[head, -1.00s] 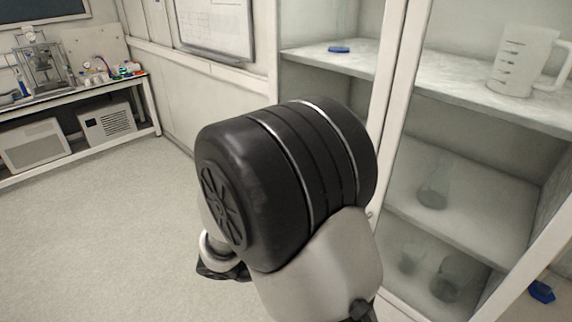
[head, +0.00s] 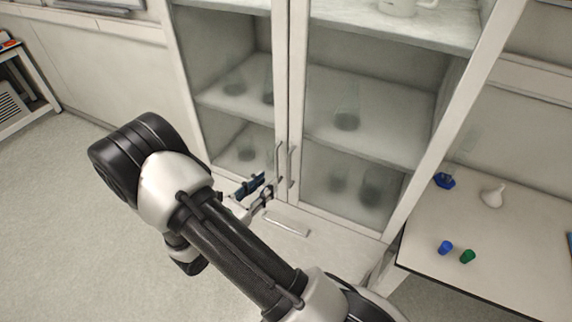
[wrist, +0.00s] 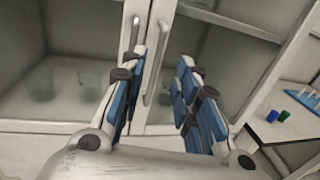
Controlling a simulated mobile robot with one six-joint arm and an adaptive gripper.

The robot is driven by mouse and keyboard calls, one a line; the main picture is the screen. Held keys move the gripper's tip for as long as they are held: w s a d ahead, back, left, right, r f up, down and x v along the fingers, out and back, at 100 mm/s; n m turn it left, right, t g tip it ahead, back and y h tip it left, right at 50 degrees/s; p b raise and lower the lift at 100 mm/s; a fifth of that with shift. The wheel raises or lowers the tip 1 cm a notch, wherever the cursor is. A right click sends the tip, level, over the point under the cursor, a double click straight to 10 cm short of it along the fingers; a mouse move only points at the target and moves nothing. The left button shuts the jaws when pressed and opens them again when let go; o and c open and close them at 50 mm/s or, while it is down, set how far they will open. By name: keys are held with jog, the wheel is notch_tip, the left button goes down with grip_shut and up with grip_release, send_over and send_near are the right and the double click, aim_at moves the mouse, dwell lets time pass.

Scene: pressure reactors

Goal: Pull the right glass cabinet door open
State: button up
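The right glass cabinet door (head: 328,118) appears closed beside the left glass door (head: 222,75). Its vertical metal handle (head: 292,167) stands close to the left door's handle (head: 279,163). My gripper (head: 262,188) is low in front of the doors, just left of the handles in the head view. In the wrist view my gripper (wrist: 160,78) is open, with blue-padded fingers. There the right door's handle (wrist: 155,60) shows between the fingers, and the left door's handle (wrist: 133,38) is partly hidden by the left finger. No contact with the handle is visible.
A horizontal handle (head: 286,222) is on the cabinet's lower white part. A table (head: 515,265) at the right carries blue and green caps (head: 456,251) and a white funnel (head: 492,196). Glassware stands inside the cabinet. Open floor (head: 60,220) lies to the left.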

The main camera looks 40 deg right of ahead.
jog(key=d, duration=0.3)
jog(key=w+d, duration=0.1)
jog(key=d, duration=0.2)
jog(key=w+d, duration=0.1)
jog(key=d, duration=0.3)
jog(key=shift+b, duration=0.3)
grip_shut()
